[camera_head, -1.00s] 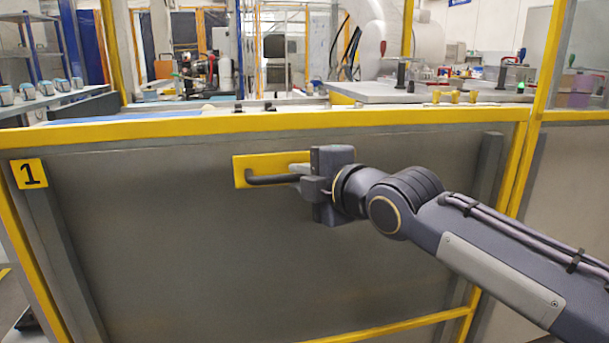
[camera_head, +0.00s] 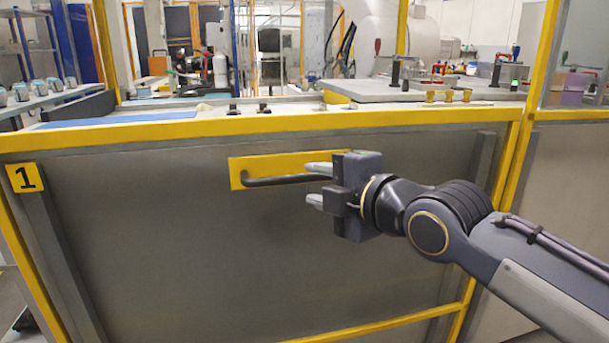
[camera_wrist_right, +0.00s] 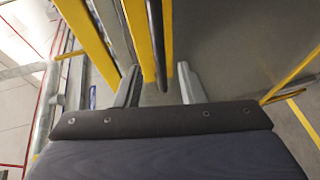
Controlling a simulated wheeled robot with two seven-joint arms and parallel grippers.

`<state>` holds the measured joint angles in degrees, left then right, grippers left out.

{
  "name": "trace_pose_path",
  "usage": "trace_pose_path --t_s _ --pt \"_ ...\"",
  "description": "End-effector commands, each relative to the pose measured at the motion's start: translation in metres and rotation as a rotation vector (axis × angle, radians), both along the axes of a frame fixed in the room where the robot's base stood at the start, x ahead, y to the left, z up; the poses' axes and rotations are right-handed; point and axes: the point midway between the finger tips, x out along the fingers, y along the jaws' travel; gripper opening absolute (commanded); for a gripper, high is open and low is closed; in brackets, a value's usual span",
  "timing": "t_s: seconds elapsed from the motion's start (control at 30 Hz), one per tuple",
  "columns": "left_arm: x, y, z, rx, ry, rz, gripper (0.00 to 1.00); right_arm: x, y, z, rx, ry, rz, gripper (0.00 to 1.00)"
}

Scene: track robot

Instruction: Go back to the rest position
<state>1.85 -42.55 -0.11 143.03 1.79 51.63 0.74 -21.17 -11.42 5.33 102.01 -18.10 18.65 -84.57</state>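My right gripper (camera_head: 316,184) is in front of the grey gate panel (camera_head: 190,250), at the right end of the dark bar handle (camera_head: 280,181). Its two light fingers are spread apart, with the handle's end at the gap between them. The handle is fixed to a yellow plate (camera_head: 240,164). In the right wrist view the fingers (camera_wrist_right: 160,88) stand apart with the dark handle (camera_wrist_right: 157,45) between them, and I see room on both sides. My left gripper is in neither view.
A yellow rail (camera_head: 200,130) runs along the panel's top, and a yellow post (camera_head: 520,150) stands at the right. A "1" sign (camera_head: 26,177) is at the left. Behind the gate is a grey worktop (camera_head: 400,92). The area before the lower panel looks clear.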

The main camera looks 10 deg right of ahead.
Motion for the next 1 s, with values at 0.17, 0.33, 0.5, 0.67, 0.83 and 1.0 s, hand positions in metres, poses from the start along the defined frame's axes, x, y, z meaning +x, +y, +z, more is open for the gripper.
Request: trace_pose_path --t_s 0.17,0.33,0.5,0.67,0.83,1.0 --pt "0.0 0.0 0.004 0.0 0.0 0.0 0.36 -0.014 -0.006 0.003 0.001 -0.001 0.001 0.36" --pt "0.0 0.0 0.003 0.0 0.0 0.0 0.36 -0.015 -0.007 0.002 0.0 0.001 0.001 0.36" --pt "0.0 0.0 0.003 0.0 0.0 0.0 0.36 -0.016 -0.008 0.0 0.007 0.01 -0.004 0.36" --pt "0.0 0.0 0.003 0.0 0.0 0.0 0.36 -0.03 -0.032 -0.04 0.159 0.19 -0.092 0.36" --pt "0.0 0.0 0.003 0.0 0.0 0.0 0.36 -0.081 -0.074 -0.134 0.556 0.604 -0.362 0.36" --pt "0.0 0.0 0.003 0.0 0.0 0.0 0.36 -0.138 -0.091 -0.209 0.914 0.918 -0.649 0.36"
